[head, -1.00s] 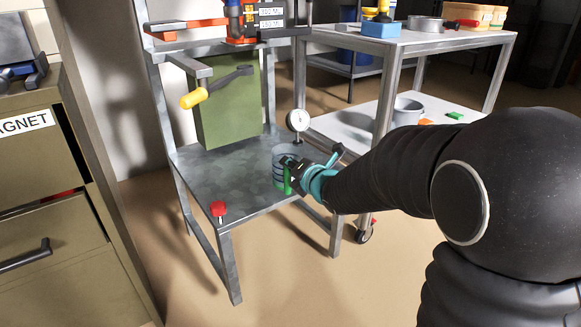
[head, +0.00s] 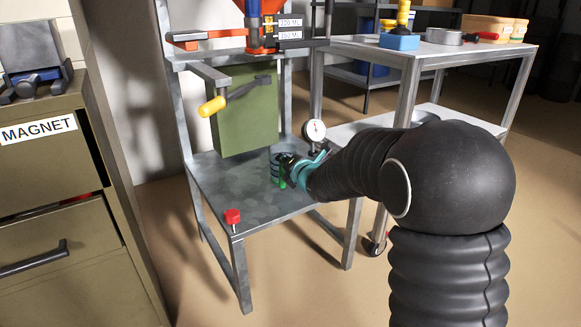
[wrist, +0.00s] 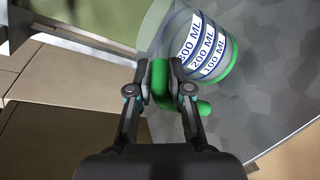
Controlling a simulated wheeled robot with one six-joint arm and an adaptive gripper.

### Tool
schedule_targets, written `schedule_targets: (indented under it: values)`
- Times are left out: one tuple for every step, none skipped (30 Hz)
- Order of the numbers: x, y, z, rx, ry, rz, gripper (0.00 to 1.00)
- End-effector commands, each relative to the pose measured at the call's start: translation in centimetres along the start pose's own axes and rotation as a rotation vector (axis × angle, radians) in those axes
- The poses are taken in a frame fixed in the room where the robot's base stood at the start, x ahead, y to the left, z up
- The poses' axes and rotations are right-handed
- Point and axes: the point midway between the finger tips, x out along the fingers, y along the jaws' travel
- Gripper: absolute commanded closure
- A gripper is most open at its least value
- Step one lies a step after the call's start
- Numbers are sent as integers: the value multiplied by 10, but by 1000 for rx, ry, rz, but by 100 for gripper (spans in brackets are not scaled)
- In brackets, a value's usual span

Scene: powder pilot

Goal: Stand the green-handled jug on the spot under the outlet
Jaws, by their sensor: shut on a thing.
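The jug (head: 276,166) is clear, with dark bands in the head view. In the wrist view the jug (wrist: 207,45) shows white volume labels, a green base rim and a green handle (wrist: 161,84). My gripper (wrist: 160,75) is shut on the handle. In the head view my gripper (head: 291,171) is at the jug's right side, over the metal bench's lower shelf (head: 240,192). I cannot tell whether the jug touches the shelf. A green box (head: 240,110) with a yellow-handled crank (head: 212,106) hangs behind and left of the jug. The outlet and the spot are not clearly visible.
A red knob (head: 232,216) stands near the shelf's front left corner. A dial gauge (head: 315,131) is just right of the jug. A metal cart (head: 440,49) stands at right, a MAGNET cabinet (head: 50,190) at left. The shelf's front middle is clear.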

Motion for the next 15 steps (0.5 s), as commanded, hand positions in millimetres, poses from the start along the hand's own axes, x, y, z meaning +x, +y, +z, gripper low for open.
schedule_targets:
  values:
    - [6, 1, 0, 0, 1, 1, 100]
    - [9, 2, -1, 0, 1, 1, 100]
    - [13, 3, -1, 0, 1, 1, 100]
    - [16, 4, 0, -1, 1, 2, 100]
    - [19, 5, 0, -1, 1, 2, 100]
    - [23, 6, -1, -1, 1, 1, 100]
    - [26, 6, -1, -1, 2, 1, 100]
    - [29, 7, -1, -1, 1, 1, 100]
    - [32, 8, -1, -1, 1, 1, 100]
    - [36, 9, -1, -1, 1, 1, 100]
    - [39, 10, -1, -1, 1, 2, 100]
    - [42, 10, -1, -1, 1, 2, 100]
    - [45, 11, -1, -1, 1, 2, 100]
    - [48, 12, 0, -1, 0, 2, 100]
    - [52, 13, -1, -1, 1, 1, 100]
